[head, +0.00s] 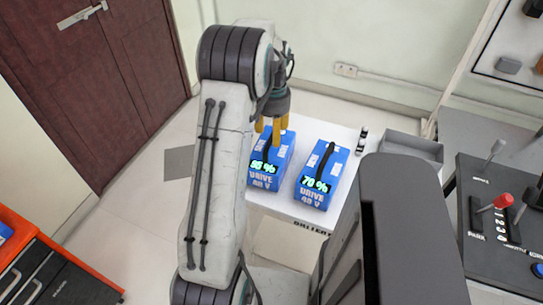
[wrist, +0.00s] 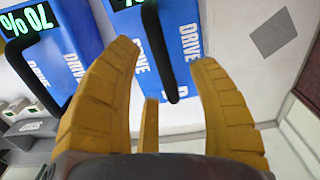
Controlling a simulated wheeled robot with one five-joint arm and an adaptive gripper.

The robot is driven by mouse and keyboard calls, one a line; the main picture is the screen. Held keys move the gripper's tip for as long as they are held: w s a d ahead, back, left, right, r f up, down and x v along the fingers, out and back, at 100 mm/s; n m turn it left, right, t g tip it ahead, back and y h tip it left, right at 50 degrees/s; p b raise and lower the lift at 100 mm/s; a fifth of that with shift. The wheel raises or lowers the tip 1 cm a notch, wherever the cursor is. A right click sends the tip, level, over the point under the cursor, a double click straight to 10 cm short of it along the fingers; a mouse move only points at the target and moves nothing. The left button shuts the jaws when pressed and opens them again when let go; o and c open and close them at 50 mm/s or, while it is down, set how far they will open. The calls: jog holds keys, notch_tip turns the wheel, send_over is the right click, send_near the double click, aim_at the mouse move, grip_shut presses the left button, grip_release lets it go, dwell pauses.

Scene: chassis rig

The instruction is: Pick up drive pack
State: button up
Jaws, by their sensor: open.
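Two blue drive packs with black top handles and green charge displays stand on a white table (head: 290,212). The right pack (head: 311,190) reads 70 %. The left pack (head: 263,178) has a partly hidden reading. My gripper (head: 272,127) hangs open above the far end of the left pack. In the wrist view its yellow fingers (wrist: 170,85) are spread wide and empty. The left pack (wrist: 185,40) lies beyond them, with its black handle (wrist: 160,55) showing in the gap between the fingers. The 70 % pack (wrist: 45,65) is at upper left there.
A grey open bin (head: 410,147) and small dark items (head: 361,141) are right of the packs. A dark control panel (head: 500,230) with levers stands at far right. An orange and black cabinet (head: 50,265) is at lower left. Floor is clear left of the table.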

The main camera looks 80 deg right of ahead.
aim_at(271, 152)
jog(key=shift+f, duration=1.55)
jog(key=shift+c, duration=0.3)
grip_shut()
jog(key=shift+d+r, duration=0.1)
jog(key=shift+r, duration=0.1)
